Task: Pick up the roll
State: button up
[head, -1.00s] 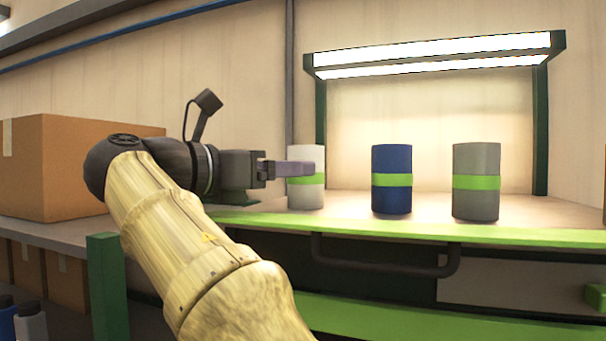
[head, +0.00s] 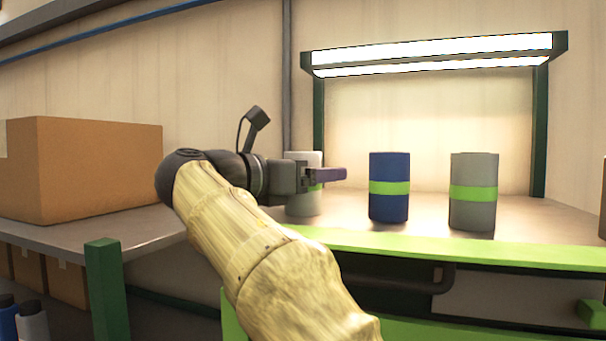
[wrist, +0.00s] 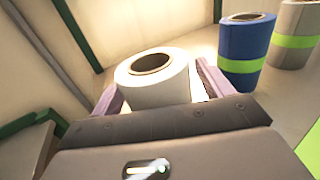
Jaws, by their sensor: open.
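Three upright rolls with green bands stand on the bench. The white roll (head: 304,205) is at the left, partly hidden behind my gripper (head: 328,175) in the head view. The blue roll (head: 389,210) is in the middle and the grey roll (head: 473,212) at the right. In the wrist view the white roll (wrist: 158,82) shows its open top between the two purple fingers of my gripper (wrist: 160,90). The fingers are open, one at each side of it. Whether they touch the roll cannot be told. The blue roll (wrist: 246,50) is just right of the right finger.
The bench (head: 430,244) has a green front edge with a dark handle below. A large cardboard box (head: 85,170) sits on a grey surface at the left. A lamp frame (head: 541,130) rises behind the rolls. The bench between the blue and grey rolls is clear.

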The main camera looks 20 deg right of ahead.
dwell(0.3)
jog(key=c, duration=1.1)
jog(key=shift+r, duration=0.1)
jog(key=shift+r, duration=1.6)
jog(key=b+v, duration=0.1)
jog(key=v, duration=1.7)
